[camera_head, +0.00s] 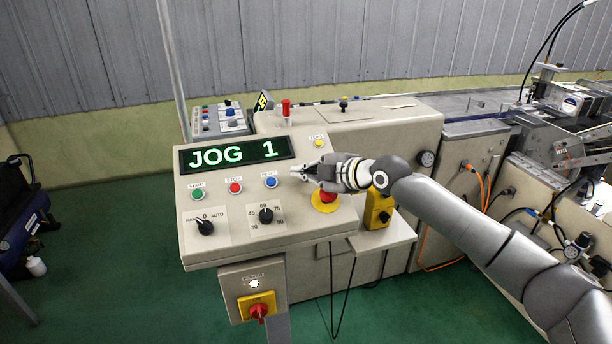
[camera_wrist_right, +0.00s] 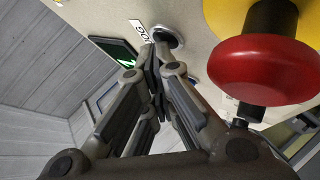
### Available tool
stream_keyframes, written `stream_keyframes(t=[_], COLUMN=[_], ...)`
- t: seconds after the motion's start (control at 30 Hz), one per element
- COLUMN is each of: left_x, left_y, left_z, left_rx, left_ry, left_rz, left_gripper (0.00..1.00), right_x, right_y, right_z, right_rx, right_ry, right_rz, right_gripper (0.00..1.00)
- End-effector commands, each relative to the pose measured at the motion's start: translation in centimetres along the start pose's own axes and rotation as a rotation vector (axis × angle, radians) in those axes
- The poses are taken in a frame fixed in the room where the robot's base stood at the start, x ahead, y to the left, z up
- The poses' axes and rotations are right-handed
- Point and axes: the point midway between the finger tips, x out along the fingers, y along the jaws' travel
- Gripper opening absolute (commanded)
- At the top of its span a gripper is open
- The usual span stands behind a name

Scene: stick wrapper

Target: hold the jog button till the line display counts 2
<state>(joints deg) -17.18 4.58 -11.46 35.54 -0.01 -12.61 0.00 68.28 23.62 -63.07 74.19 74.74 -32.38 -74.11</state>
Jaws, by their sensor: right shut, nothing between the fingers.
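The line display (camera_head: 235,153) on the sloped control panel reads "JOG 1" in green. My right gripper (camera_head: 295,174) is shut and empty, its fingertips at the panel just right of the blue reset button (camera_head: 271,182). In the right wrist view its fingertips (camera_wrist_right: 156,52) are at the jog button (camera_wrist_right: 169,35), a round button with a metal rim beside a partly covered label. The tips overlap the button's near side; I cannot tell whether they press it. In the head view the gripper hides the jog button. My left gripper is not in view.
A red emergency-stop knob (camera_wrist_right: 264,70) on a yellow base stands close beside the right gripper; it also shows in the head view (camera_head: 327,195). The green start button (camera_head: 197,194), red stop button (camera_head: 235,188), two black dials and a yellow button (camera_head: 319,143) share the panel.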

Motion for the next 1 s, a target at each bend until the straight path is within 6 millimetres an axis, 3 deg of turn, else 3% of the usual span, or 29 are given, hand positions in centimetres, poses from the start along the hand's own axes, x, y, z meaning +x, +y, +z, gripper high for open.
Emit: stream_keyframes(t=[0.77, 1.0], left_x=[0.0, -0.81], left_y=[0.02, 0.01], left_z=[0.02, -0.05], left_rx=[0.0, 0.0], left_ry=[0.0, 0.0], left_rz=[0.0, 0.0], left_gripper=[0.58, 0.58], right_x=[0.02, -0.56], right_y=[-0.1, 0.43], right_z=[0.06, -0.43], right_rx=[0.001, 0.0], right_ry=[-0.001, 0.0], right_rz=[-0.002, -0.002], right_gripper=[0.0, 0.0])
